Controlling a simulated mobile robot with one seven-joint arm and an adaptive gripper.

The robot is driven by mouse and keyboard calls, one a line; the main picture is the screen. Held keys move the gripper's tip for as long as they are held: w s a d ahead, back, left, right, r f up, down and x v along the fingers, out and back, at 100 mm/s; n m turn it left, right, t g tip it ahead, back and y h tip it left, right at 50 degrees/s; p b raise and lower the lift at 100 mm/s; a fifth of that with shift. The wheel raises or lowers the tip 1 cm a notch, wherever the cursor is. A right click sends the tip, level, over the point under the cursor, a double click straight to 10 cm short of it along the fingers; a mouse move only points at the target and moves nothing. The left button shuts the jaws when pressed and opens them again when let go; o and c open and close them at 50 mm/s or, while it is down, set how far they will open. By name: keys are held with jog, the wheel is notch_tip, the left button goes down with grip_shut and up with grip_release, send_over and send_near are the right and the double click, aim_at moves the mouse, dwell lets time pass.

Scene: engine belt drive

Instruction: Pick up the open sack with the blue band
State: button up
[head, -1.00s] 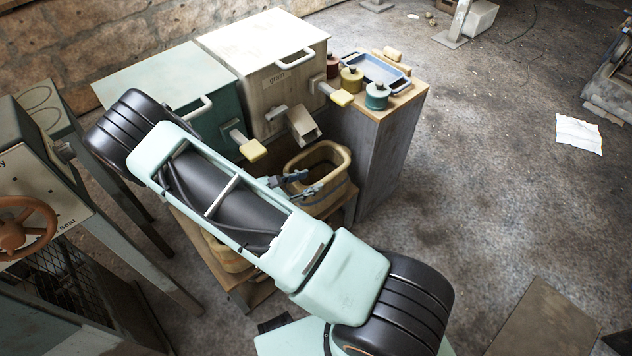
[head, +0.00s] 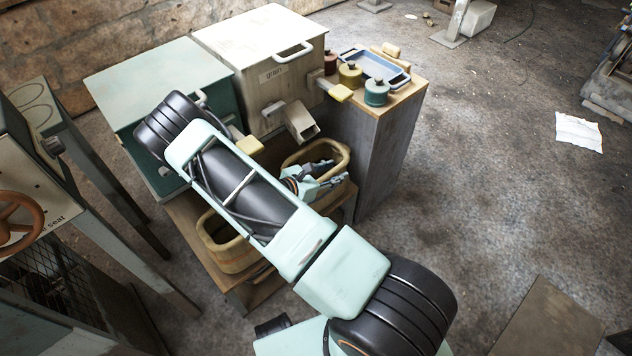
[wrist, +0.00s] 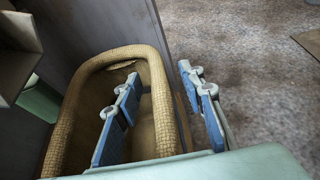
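An open tan sack (head: 343,156) with a thick rolled rim stands under the chute of the grain bin; it also shows in the wrist view (wrist: 60,120). A second open tan sack (head: 228,262) stands to its left, partly behind my arm. I cannot make out a blue band on either. My gripper (head: 332,174) is open at the first sack. In the wrist view my gripper (wrist: 160,76) has its left finger over the sack's mouth and its right finger outside, with the right-hand rim between them. The fingers do not appear closed on the rim.
The cream grain bin (head: 262,80) and a green bin (head: 150,90) stand behind the sacks. A grey cabinet (head: 385,150) to the right bears a blue tray (head: 375,68) and several small jars. The floor to the right is mostly clear.

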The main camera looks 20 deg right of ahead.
grip_shut()
dwell(0.6)
